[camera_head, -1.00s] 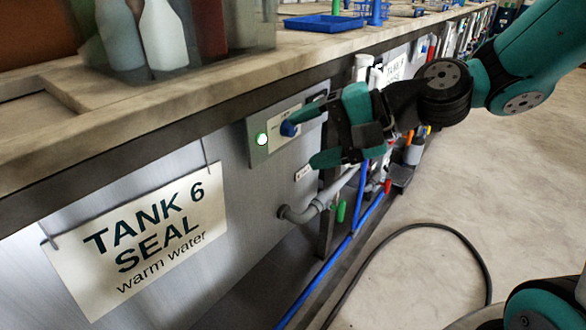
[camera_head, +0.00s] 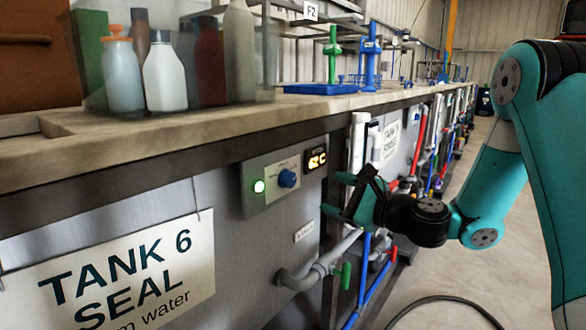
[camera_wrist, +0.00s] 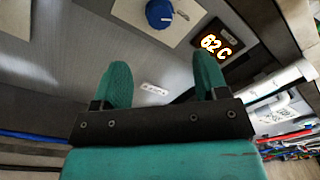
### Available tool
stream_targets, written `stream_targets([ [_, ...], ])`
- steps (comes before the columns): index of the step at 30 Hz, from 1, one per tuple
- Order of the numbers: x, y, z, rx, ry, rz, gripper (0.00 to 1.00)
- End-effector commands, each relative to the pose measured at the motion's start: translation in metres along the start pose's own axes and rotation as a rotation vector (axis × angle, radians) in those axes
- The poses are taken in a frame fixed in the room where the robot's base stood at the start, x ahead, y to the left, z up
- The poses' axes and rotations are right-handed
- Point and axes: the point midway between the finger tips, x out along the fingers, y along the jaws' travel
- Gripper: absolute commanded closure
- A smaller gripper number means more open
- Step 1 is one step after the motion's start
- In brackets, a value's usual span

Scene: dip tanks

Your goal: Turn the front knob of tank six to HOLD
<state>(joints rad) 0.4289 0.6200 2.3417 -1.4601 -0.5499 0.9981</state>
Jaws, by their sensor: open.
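The blue front knob (camera_head: 288,178) sits on the control panel (camera_head: 262,200) of tank six, between a lit green lamp (camera_head: 259,186) and a display (camera_head: 316,160) reading 62 C. In the wrist view the knob (camera_wrist: 159,13) is at the top, beyond my fingertips. The knob's setting is too small to read. A sign (camera_head: 120,275) reading TANK 6 SEAL hangs on the tank front to the left. My gripper (camera_head: 335,196) is open and empty, to the right of the knob and slightly lower, apart from it.
Grey pipe (camera_head: 315,272) and white pipes (camera_head: 357,150) run beside the panel on the right. The counter (camera_head: 190,125) overhangs above, with several bottles (camera_head: 165,75) and a blue tray (camera_head: 320,89) on it. A dark hose (camera_head: 440,299) lies on the floor.

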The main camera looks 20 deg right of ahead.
Motion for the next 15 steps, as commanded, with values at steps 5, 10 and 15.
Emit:
stream_targets([
  [5, 0.031, -0.004, 0.006, 0.002, -0.002, 0.006, 0.33],
  [10, 0.054, -0.004, 0.006, 0.001, -0.002, 0.005, 0.33],
  [15, 0.084, 0.0, 0.003, -0.006, -0.004, 0.004, 0.33],
])
